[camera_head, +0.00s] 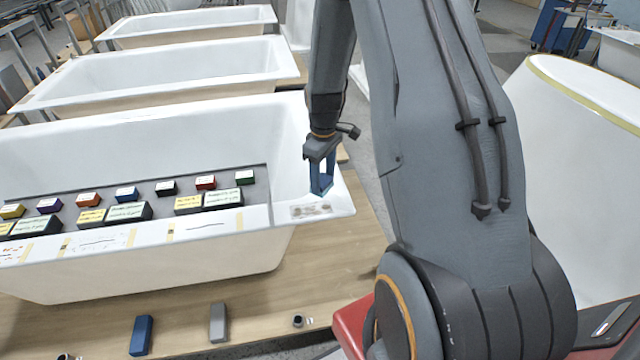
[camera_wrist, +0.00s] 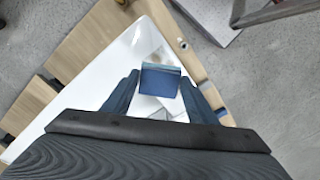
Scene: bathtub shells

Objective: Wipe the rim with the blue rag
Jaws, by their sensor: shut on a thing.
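A white bathtub shell stands on a wooden platform in the head view, its flat front rim (camera_head: 256,216) running to a corner at the right. A brownish-grey smudge (camera_head: 312,210) marks the rim near that corner. My gripper (camera_head: 322,182) points down just above the corner, close to the smudge. It is shut on the blue rag (camera_wrist: 160,80), which shows as a blue block-like piece between the fingers in the wrist view, over the white tub. I cannot tell whether the rag touches the rim. More marks and yellow tape strips (camera_head: 170,231) lie along the rim.
A dark tray (camera_head: 262,184) with several colored, labelled boxes lies across the tub. A blue block (camera_head: 141,335), a grey block (camera_head: 218,323) and a small cylinder (camera_head: 298,321) are on the wooden platform (camera_head: 265,300) in front. More white tubs (camera_head: 180,75) stand behind.

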